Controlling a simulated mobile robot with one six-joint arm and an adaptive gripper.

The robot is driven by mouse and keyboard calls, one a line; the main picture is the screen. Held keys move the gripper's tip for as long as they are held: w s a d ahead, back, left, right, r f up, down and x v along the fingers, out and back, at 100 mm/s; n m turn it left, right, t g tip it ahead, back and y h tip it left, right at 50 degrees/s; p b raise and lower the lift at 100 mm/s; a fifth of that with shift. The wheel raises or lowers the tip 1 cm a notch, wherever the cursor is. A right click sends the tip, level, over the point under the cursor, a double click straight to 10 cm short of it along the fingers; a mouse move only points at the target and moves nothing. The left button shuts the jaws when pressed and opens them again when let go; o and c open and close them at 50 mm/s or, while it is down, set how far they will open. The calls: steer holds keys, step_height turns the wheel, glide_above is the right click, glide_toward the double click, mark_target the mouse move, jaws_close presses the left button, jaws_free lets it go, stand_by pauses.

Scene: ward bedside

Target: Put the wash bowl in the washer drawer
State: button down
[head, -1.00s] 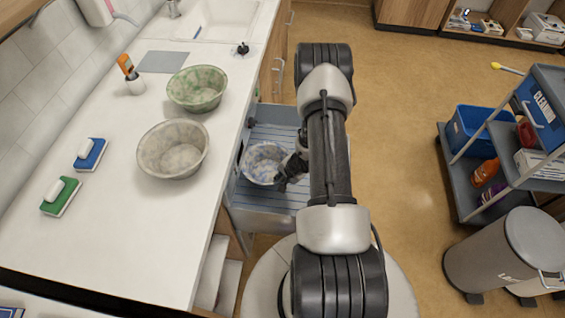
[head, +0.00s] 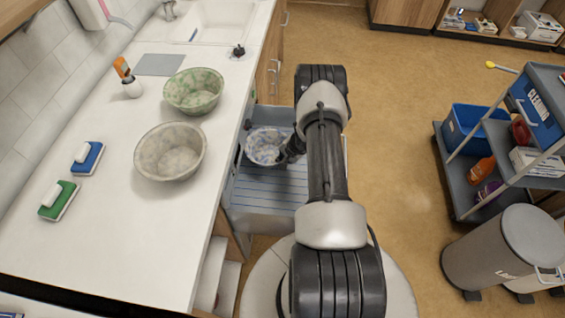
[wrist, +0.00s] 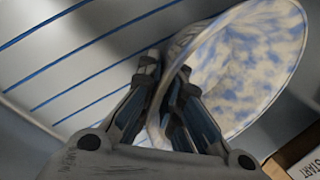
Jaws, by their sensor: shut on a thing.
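A blue and white mottled wash bowl (head: 265,146) is inside the open washer drawer (head: 262,193), toward its far end, in the head view. My gripper (head: 288,150) is at the bowl's right side, shut on its rim. In the wrist view my gripper (wrist: 168,85) has one finger on each side of the wall of the bowl (wrist: 245,65). The drawer's blue-striped floor (wrist: 75,50) shows beside the bowl. I cannot tell whether the bowl touches the drawer floor.
A green mottled bowl (head: 193,91) and a beige bowl (head: 170,151) stand on the white counter (head: 110,225) left of the drawer. A cleaning cart (head: 500,150) and a grey bin (head: 495,250) stand at the right. Floor between is clear.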

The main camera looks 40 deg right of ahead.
steer(key=shift+f, duration=0.65)
steer(key=shift+f, duration=0.1)
steer(key=c, duration=1.8)
jaws_free()
